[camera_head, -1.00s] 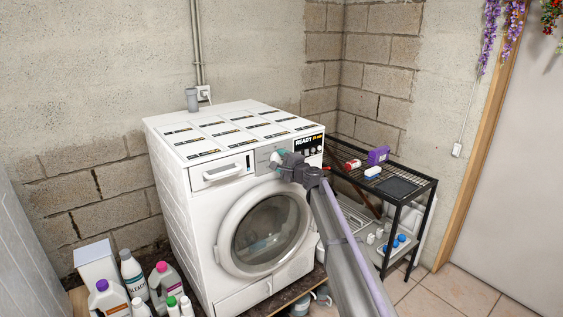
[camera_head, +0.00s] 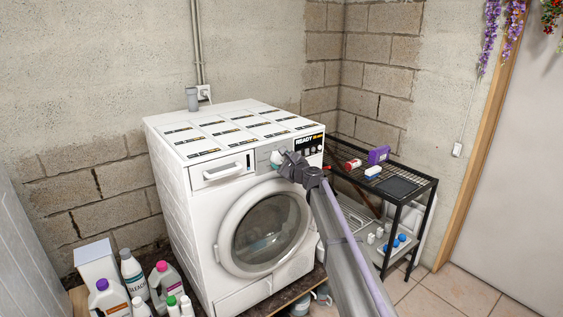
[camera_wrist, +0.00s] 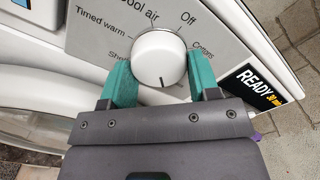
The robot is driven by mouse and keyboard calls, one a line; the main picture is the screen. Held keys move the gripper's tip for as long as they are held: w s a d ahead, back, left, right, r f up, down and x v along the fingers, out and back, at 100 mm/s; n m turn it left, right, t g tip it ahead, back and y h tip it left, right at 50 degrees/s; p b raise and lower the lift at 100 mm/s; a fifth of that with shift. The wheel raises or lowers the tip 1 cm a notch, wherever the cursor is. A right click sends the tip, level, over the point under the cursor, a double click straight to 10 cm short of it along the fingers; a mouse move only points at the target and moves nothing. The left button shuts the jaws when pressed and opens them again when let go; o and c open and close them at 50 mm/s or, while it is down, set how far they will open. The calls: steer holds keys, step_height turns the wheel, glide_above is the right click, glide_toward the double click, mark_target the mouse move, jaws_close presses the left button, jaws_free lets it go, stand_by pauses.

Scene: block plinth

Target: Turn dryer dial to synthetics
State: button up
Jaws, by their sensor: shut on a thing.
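The white dryer (camera_head: 172,170) stands against the block wall with its dial panel facing me. In the wrist view the dial (camera_wrist: 159,54) is a round white knob on a grey panel. Its dark pointer line points down in the picture, toward my gripper's body. Labels "Off", "Cottons", "Cool air" and "Timed warm" show around it, and one starting "Sh" is partly covered. No "synthetics" label can be read; my gripper covers the panel below the knob. My gripper (camera_wrist: 161,70) is shut on the dial, one teal finger on each side. It also shows in the head view (camera_head: 277,158).
A black wire rack (camera_head: 400,186) with small items stands right of the dryer. The round door (camera_head: 266,235) is closed, below my arm. Tiled floor is free at the right.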

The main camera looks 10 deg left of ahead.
steer(key=o, duration=0.9)
steer(key=shift+s+d, duration=0.1)
steer(key=v, duration=1)
steer(key=shift+s+d, duration=0.2)
steer(key=shift+s, duration=0.05)
